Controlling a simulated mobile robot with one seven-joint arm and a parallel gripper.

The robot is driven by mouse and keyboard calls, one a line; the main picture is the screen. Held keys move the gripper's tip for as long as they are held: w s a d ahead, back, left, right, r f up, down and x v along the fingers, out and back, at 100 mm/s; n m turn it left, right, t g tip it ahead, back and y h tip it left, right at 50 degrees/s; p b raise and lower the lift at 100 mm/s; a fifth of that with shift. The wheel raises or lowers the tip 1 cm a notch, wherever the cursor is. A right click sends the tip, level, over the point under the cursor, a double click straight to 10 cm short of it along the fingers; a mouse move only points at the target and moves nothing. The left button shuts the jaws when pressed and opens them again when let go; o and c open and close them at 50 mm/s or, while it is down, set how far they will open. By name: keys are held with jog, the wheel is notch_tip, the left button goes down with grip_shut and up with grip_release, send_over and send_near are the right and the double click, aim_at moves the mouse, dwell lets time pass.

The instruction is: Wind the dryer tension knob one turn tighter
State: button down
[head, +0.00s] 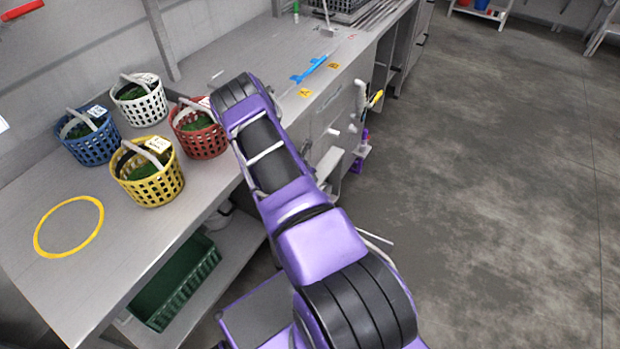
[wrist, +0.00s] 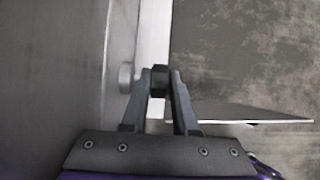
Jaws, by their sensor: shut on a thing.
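In the wrist view, my gripper (wrist: 159,84) is shut on a small dark block-shaped piece, which appears to be the dryer tension knob (wrist: 160,79). Both fingertips press against its sides. The gripper is close to a grey upright panel (wrist: 75,60) on the left. A pale round disc (wrist: 125,77) stands out from that panel, just left of the fingers. No mark on the knob shows how far it is turned. In the head view, my arm hides the gripper and the knob.
A counter (head: 35,285) carries blue (head: 92,149), white (head: 150,106), red (head: 207,141) and yellow (head: 160,191) baskets of greens, and a yellow ring (head: 42,241). A green crate (head: 151,310) sits on the lower shelf. The concrete floor (head: 500,200) at right is clear.

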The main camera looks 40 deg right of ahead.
dwell(0.5)
jog(key=c, duration=1)
grip_release()
jog(key=shift+o, duration=0.2)
jog(key=p+v, duration=0.2)
jog(key=v, duration=1.5)
jog(key=shift+r, duration=0.3)
jog(key=shift+d, duration=0.1)
